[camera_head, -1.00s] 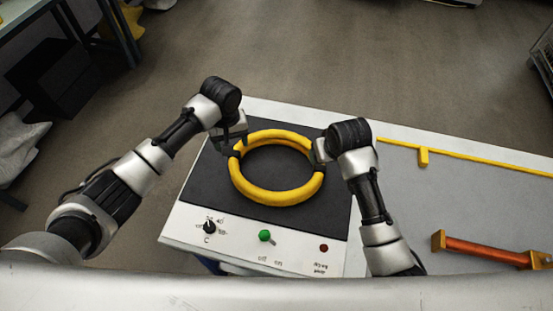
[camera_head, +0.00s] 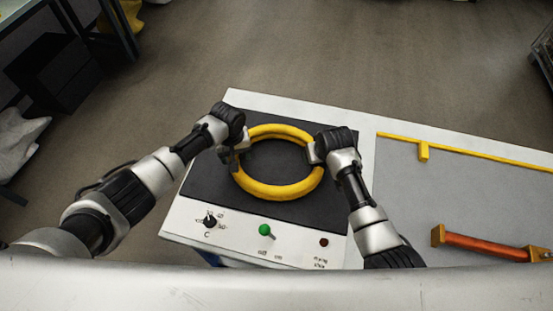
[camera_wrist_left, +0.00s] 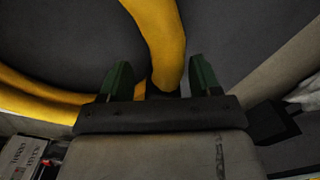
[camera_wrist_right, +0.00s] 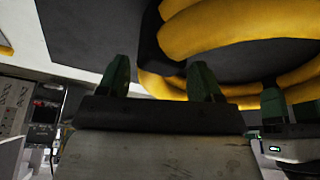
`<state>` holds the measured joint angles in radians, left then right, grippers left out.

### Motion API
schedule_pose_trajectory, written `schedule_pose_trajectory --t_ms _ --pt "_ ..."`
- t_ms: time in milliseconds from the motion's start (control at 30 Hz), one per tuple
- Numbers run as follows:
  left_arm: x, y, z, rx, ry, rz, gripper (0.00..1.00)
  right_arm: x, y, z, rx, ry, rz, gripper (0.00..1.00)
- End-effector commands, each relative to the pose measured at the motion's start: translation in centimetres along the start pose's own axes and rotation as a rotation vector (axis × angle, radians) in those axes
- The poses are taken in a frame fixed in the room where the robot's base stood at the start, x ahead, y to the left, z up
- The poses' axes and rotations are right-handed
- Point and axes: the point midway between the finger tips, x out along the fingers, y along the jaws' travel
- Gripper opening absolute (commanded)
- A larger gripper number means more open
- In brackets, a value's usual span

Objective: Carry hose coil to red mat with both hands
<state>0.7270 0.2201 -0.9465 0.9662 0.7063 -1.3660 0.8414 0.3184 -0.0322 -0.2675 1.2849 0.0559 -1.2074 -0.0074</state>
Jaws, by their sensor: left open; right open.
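The yellow hose coil (camera_head: 278,192) lies flat on the black top of a white-edged hot-plate-like unit. My left gripper (camera_head: 236,157) is at the coil's left side. In the left wrist view its green fingers (camera_wrist_left: 160,78) are open, with the yellow hose (camera_wrist_left: 165,45) running between them. My right gripper (camera_head: 314,153) is at the coil's right side. In the right wrist view its fingers (camera_wrist_right: 160,78) are open, with a dark band and yellow hose (camera_wrist_right: 210,30) just beyond them; contact cannot be told. No red mat shows.
To the right is a grey surface (camera_head: 440,195) with a yellow edge strip (camera_head: 470,155) and an orange bar (camera_head: 485,247). Open floor lies beyond.

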Motion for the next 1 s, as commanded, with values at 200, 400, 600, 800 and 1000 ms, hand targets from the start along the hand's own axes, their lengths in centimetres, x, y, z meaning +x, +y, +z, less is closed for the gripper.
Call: schedule_pose_trajectory --t_ms 200,400,600,800,1000 --pt "1.12 0.02 0.03 0.0 0.0 0.0 0.63 1.13 -0.03 0.05 0.0 -0.001 0.0 0.66" --pt "1.19 0.01 0.02 0.0 0.001 0.0 0.63 1.19 -0.03 0.04 0.0 0.0 0.0 0.66" --pt "1.17 0.0 0.01 0.0 0.001 0.0 0.46 1.18 -0.03 0.04 0.0 0.0 0.0 0.49" --pt "1.17 -0.04 0.0 0.0 0.001 -0.001 0.16 1.17 0.02 0.05 0.0 -0.001 0.001 0.18" --pt "1.18 -0.12 -0.04 -0.002 0.001 -0.002 0.0 1.18 0.1 0.07 0.0 -0.001 0.002 0.0"
